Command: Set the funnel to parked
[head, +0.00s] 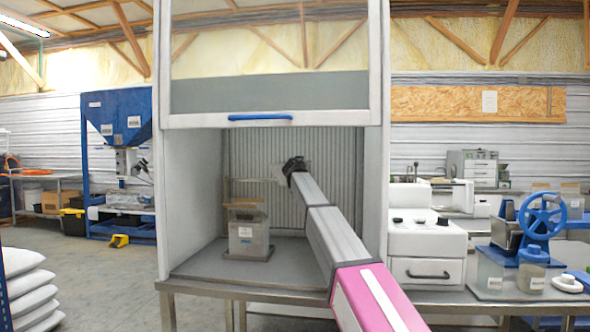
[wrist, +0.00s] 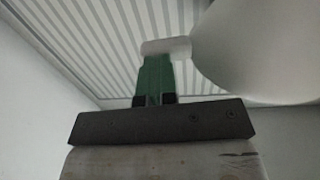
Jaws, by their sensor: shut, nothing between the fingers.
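In the wrist view a large smooth white curved body, which looks like the funnel (wrist: 255,50), fills the upper right. A short pale tab (wrist: 167,47) sticks out from its left side. My gripper (wrist: 155,62) has its green fingers shut together, with the tips right at this tab; I cannot tell whether they touch it. In the head view my arm reaches into the open hood, and its dark wrist end (head: 294,166) is near the ribbed back wall. The fingers and most of the funnel are hard to make out there.
A grey labelled box-like unit (head: 248,238) with a wooden top stands on the hood floor (head: 205,265), left of my arm. The hood's sash with a blue handle (head: 260,117) is raised above my arm. White side walls (head: 190,200) bound the space. Floor room is free at the front.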

